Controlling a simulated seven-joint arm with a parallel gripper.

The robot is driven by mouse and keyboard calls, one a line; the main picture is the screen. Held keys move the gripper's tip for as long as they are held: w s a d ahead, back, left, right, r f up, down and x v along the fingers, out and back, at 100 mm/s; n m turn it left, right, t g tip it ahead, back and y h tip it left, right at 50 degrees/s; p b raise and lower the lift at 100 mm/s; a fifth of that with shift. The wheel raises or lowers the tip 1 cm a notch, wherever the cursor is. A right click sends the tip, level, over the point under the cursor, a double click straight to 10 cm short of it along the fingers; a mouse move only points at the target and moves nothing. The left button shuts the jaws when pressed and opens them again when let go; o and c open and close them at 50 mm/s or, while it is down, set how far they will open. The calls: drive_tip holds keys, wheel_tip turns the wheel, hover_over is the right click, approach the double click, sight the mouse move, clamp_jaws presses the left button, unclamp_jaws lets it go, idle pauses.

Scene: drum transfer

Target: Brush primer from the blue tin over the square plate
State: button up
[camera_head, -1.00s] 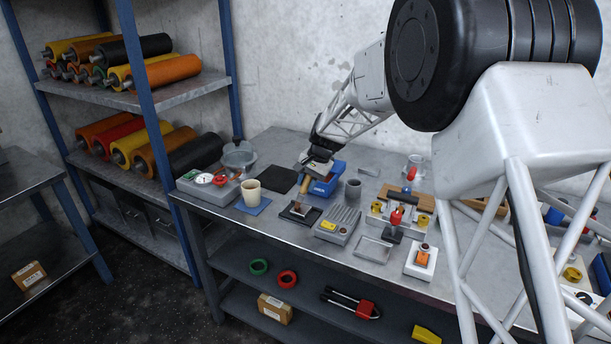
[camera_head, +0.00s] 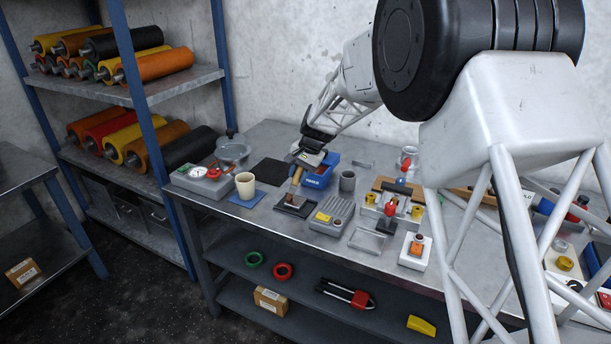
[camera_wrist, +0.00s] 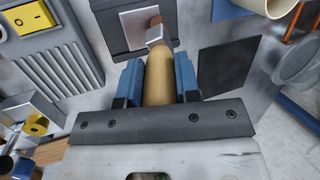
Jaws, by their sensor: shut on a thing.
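My gripper (camera_head: 304,162) is shut on the wooden handle of a brush (camera_head: 297,176). The brush also shows in the wrist view (camera_wrist: 158,80), between the blue fingers, with its metal ferrule toward the square plate. The plate (camera_wrist: 137,24) is light grey and lies on a dark base (camera_wrist: 108,22). In the head view this dark base (camera_head: 283,207) is just below the brush, at the table's front. The brush end overlaps the plate in the picture; I cannot tell whether it touches.
A grey ribbed box with a yellow switch (camera_head: 329,221) stands right of the plate. A cream cup (camera_head: 245,186) on a blue mat (camera_head: 256,202) stands left. A flat black mat (camera_head: 270,172) lies behind.

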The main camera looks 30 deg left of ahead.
drive_tip(key=shift+d+r, duration=0.1)
drive_tip(key=shift+r, duration=3.85)
drive_tip(key=shift+f, duration=0.1)
drive_tip(key=shift+f, duration=0.4)
drive_tip(key=shift+r, duration=0.5)
drive_tip(key=shift+f, duration=0.15)
